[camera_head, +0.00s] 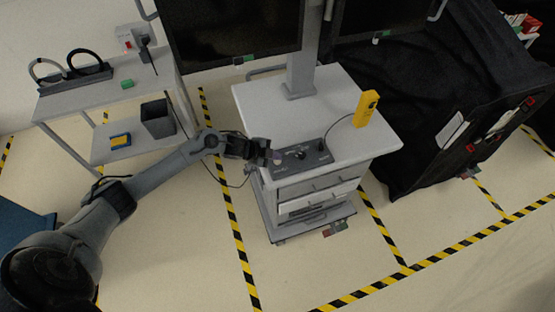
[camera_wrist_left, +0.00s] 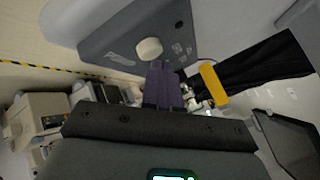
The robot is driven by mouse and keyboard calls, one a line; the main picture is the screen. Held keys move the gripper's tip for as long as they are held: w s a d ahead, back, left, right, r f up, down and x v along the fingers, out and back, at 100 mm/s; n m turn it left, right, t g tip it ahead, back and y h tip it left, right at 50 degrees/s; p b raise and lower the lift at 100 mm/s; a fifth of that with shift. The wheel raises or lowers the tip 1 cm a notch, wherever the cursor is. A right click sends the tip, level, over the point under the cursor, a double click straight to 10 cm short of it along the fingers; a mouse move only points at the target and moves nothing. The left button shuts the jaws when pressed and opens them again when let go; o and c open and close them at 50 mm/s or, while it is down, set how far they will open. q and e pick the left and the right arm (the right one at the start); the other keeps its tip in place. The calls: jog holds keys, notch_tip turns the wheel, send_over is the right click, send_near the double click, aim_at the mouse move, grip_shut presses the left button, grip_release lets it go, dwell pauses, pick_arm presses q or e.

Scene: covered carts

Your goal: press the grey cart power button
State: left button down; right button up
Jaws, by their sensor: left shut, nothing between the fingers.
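The cart (camera_head: 318,88) stands in the middle of the head view with a pale top. A dark grey control panel (camera_head: 283,172) lies along its front left edge, with small controls on it. In the left wrist view the grey panel (camera_wrist_left: 110,45) carries a round whitish button (camera_wrist_left: 149,48). I cannot tell if this is the power button. My left gripper (camera_head: 274,156) is at the panel's left end, shut and empty. In the wrist view its fingers (camera_wrist_left: 163,72) show just below the round button. I cannot tell if they touch the panel. My right gripper is not in view.
A yellow handheld device (camera_head: 366,108) stands on the cart top, cabled to the panel. A monitor column (camera_head: 302,70) rises behind. A side cart (camera_head: 110,88) is at left, and a black-covered cart (camera_head: 420,140) at right. Striped floor tape surrounds open floor in front.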

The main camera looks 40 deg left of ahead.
aim_at(275, 162)
pick_arm(q)
jog(key=shift+f, duration=0.2)
dwell(0.3)
jog(key=shift+f, duration=0.3)
jog(key=shift+r, duration=0.1)
jog(key=shift+r+p, duration=0.35)
dwell(0.5)
notch_tip(275, 162, up, 6)
jog(key=p, duration=0.6)
dwell(0.4)
